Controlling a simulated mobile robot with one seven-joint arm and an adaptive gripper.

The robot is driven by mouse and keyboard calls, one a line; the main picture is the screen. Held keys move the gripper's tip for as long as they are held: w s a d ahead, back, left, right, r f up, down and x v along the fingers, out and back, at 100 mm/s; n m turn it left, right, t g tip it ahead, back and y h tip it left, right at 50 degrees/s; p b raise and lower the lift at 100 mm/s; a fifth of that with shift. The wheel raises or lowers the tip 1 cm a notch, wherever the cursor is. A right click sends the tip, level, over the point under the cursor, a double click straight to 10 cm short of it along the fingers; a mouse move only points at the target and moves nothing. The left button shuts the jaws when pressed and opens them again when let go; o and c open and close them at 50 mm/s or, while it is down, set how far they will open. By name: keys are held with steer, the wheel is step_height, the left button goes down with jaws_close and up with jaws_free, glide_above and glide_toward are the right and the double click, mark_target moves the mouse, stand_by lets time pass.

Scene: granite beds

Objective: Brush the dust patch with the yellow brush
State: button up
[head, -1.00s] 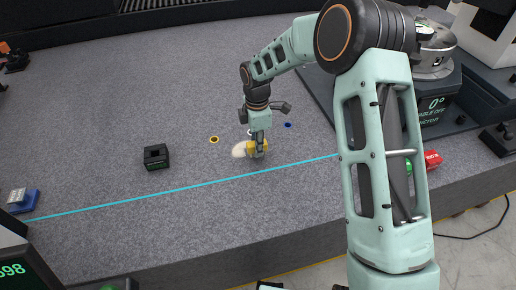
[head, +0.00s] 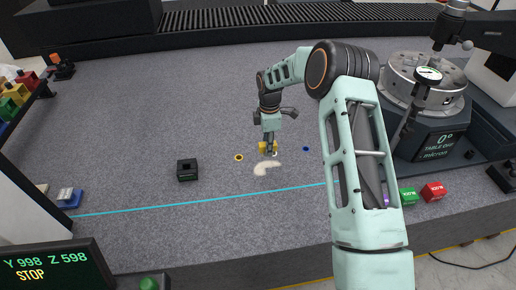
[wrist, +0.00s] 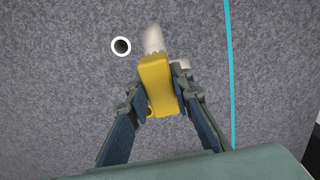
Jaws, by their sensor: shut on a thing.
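The yellow brush (head: 263,148) is held upright in my gripper (head: 268,147), low over the granite at the far edge of the dust patch. The pale dust patch (head: 264,169) is a curved smear on the grey surface, on the far side of the cyan line. In the wrist view the yellow brush block (wrist: 155,82) is between the two fingers of my gripper (wrist: 155,97). Pale dust (wrist: 153,38) shows beyond the brush and at its right side. The brush hides part of the patch. I cannot tell whether its bristles touch the granite.
A black block with a hollow top (head: 187,170) stands to the left. Open granite lies beyond.

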steer(key=b, duration=0.2)
glide_above(269, 170)
steer(key=w, duration=0.2)
steer(key=shift+s+a+f, duration=0.15)
steer(key=shift+f, duration=1.25)
steer(key=shift+s+a+f, duration=0.1)
steer(key=shift+f, duration=1.25)
steer(key=shift+s+d, duration=0.15)
steer(key=shift+s, duration=0.6)
steer(key=shift+f+b, duration=0.7)
steer(key=shift+f, duration=0.1)
steer(key=shift+w+a+r+b, duration=0.15)
steer(key=shift+w+b, duration=0.1)
steer(key=shift+w, duration=0.35)
steer(key=shift+w+a+f+b, duration=0.1)
steer(key=shift+w+b, duration=0.15)
steer(key=shift+w, duration=0.3)
steer(key=shift+s+d, duration=0.25)
steer(key=shift+s, duration=0.9)
steer(key=shift+w+a+b, duration=0.25)
steer(key=shift+w+b, duration=0.2)
steer(key=shift+w, duration=0.6)
steer(key=shift+s+d, duration=0.25)
steer(key=shift+s, duration=0.9)
